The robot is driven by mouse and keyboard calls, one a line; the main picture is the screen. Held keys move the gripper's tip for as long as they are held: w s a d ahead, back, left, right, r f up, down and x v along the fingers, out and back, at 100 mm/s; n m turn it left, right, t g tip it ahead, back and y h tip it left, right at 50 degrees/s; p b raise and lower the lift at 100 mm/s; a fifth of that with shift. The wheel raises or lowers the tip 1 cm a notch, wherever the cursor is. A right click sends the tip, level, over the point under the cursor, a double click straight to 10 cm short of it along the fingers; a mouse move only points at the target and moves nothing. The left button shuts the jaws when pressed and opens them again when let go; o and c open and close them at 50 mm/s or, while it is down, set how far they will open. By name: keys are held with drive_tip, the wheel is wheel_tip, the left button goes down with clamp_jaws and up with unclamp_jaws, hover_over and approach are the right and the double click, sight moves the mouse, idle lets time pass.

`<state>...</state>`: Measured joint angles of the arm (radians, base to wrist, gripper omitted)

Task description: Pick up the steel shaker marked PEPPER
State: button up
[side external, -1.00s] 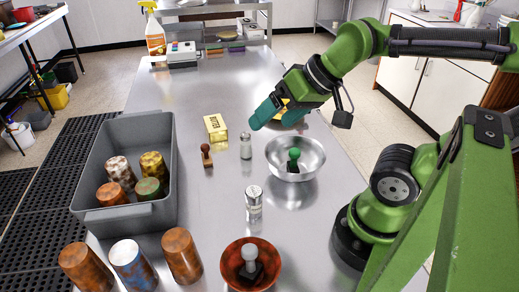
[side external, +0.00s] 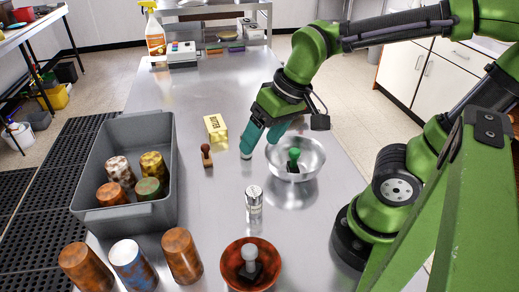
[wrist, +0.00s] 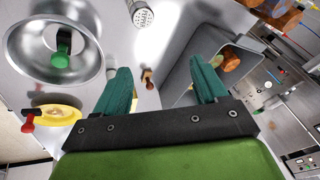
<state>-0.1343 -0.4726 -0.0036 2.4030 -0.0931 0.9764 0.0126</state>
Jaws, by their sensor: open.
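Two steel shakers stand on the steel table. The nearer shaker (side external: 254,204) is upright in plain view, left of the steel bowl's front; its lettering is too small to read. The farther shaker (side external: 246,155) is mostly hidden behind my gripper's fingers, only its lower part showing; I cannot tell which is marked PEPPER. My gripper (side external: 260,146) is open, its teal fingers pointing down at the farther shaker; I cannot tell whether they touch or straddle it. In the wrist view, one shaker (wrist: 140,14) shows at the top, beyond the open fingers (wrist: 160,68).
A steel bowl (side external: 316,161) holding a green-knobbed stamp is close right of my gripper. A grey bin (side external: 169,190), several rusty cups and a red bowl (side external: 233,279) are nearer the camera.

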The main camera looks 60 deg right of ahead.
wheel_tip(320, 180, down, 4)
drive_tip(key=w+a+n+g+h, duration=0.1)
drive_tip(key=a+g, duration=0.1)
drive_tip(key=g, duration=0.2)
drive_tip(key=h, duration=0.1)
approach(255, 205)
drive_tip(key=f, duration=0.2)
drive_tip(key=d+f, duration=0.1)
drive_tip(key=f, duration=0.1)
drive_tip(key=w+f, duration=0.1)
drive_tip(key=f, duration=0.1)
drive_tip(key=shift+d+f, duration=0.15)
drive_tip(key=shift+d, duration=0.25)
drive_tip(key=shift+w+a+f, duration=0.1)
drive_tip(key=shift+f, duration=1.35)
drive_tip(key=shift+w+a+f, duration=0.1)
drive_tip(key=shift+f, duration=1.35)
drive_tip(key=shift+c, duration=0.2)
drive_tip(key=c, duration=1.1)
